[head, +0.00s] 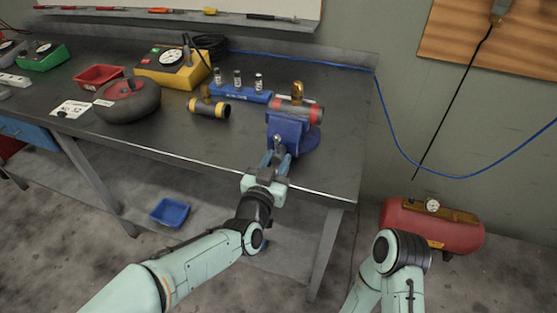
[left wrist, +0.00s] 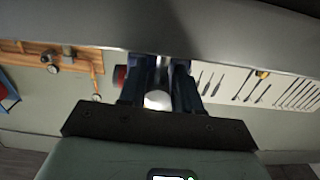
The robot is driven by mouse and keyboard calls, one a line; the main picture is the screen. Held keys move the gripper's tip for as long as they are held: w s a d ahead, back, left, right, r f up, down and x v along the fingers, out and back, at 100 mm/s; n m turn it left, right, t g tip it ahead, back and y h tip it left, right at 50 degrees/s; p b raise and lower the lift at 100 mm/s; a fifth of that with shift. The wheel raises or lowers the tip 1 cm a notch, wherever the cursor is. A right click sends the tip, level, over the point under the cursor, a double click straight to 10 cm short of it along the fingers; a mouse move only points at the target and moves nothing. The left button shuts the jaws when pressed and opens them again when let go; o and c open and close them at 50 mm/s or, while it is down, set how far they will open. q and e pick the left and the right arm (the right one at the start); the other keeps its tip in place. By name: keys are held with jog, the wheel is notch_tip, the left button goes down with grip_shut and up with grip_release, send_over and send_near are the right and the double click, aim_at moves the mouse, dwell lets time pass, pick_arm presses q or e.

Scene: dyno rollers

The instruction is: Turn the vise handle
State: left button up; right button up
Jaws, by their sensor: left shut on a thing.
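The blue vise (head: 292,132) sits at the right front corner of the dark workbench. It holds a grey cylinder with red bands (head: 298,109) and a brass fitting on top. My left gripper (head: 276,158) is at the front of the vise, shut on the vise handle (head: 278,144). In the left wrist view, the fingers (left wrist: 158,85) stand either side of the handle, whose rounded pale end (left wrist: 157,100) shows between them. Most of the handle is hidden by the fingers. My right arm shows at the lower right, but its gripper is not in view.
On the bench (head: 230,145) are a yellow gauge box (head: 172,69), a black round case (head: 127,101), a yellow-banded pipe (head: 209,108) and a blue vial rack (head: 240,93). A red tank (head: 432,225) stands on the floor at right. A blue hose (head: 390,130) hangs off the bench's right side.

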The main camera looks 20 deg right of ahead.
pick_arm(q)
jog(key=shift+m, duration=0.5)
pick_arm(e)
jog(key=shift+s+a+r, duration=0.1)
jog(key=shift+s+r, duration=0.05)
jog(key=shift+s, duration=0.05)
pick_arm(q)
jog(key=shift+a, duration=0.1)
jog(key=o, duration=1)
jog(key=shift+r, duration=0.1)
pick_arm(e)
jog(key=shift+s, duration=0.1)
pick_arm(q)
jog(key=shift+s+a, duration=0.1)
jog(key=v, duration=1.3)
jog(key=shift+s+a, duration=0.1)
pick_arm(e)
jog(key=shift+s+a+r, duration=0.15)
jog(key=shift+s+r, duration=0.05)
jog(key=shift+r, duration=0.05)
